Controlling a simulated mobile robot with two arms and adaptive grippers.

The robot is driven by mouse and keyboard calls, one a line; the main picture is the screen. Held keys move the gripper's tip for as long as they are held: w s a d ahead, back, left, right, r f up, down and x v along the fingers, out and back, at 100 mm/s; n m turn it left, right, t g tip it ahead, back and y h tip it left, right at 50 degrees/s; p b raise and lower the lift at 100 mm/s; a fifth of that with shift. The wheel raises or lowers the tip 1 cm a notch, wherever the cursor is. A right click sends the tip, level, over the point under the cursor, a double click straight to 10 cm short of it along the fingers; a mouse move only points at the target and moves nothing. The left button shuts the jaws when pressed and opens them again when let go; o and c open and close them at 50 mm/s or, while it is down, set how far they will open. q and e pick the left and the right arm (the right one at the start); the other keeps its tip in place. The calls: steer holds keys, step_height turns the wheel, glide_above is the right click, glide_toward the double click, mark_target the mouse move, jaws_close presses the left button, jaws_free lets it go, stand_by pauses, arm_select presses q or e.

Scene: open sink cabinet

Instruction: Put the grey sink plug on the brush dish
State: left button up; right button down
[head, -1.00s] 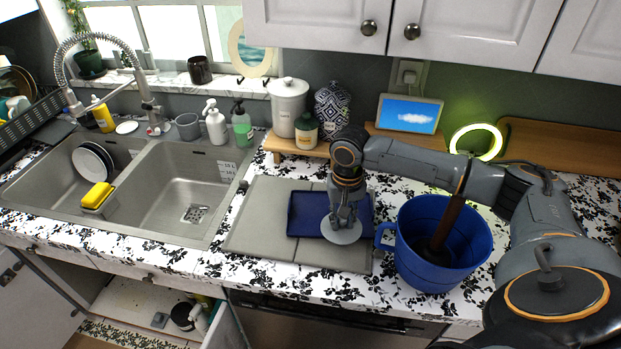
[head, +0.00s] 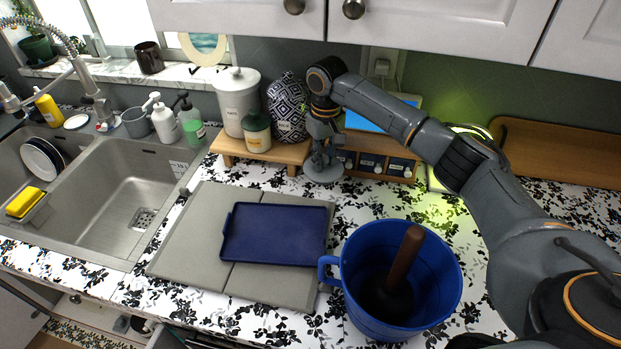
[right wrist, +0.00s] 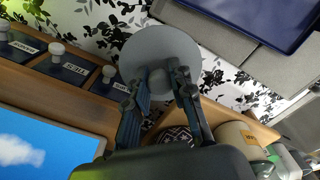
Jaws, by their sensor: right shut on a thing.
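My right gripper (head: 322,158) is shut on the grey sink plug (head: 324,173), a round grey disc. It holds the plug in front of the wooden shelf, behind the blue tray. The plug (right wrist: 140,50) also shows in the right wrist view, its knob between the fingers of the gripper (right wrist: 168,80). I cannot tell for sure which thing is the brush dish. A small white round dish (head: 76,121) lies behind the sink near the tap. My left gripper is not in view.
A blue tray (head: 275,234) lies on grey mats (head: 190,235). A blue bucket (head: 440,285) with a plunger stands front right. Behind are a wooden shelf (head: 262,151) with jars and a small rack of labelled drawers (head: 370,163). The sink (head: 125,200) is at left.

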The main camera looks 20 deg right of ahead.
mark_target(325, 168)
step_height(325, 168, down, 2)
steer(key=shift+w+f, duration=0.1)
steer(key=f, duration=0.2)
steer(key=f+p, duration=0.1)
steer(key=shift+d+f, duration=0.2)
steer(key=shift+f, duration=0.4)
steer(key=c, duration=1.3)
jaws_free()
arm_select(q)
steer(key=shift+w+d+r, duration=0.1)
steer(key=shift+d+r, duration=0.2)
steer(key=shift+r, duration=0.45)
arm_select(e)
steer(key=shift+o, duration=0.7)
steer(key=shift+r, duration=0.1)
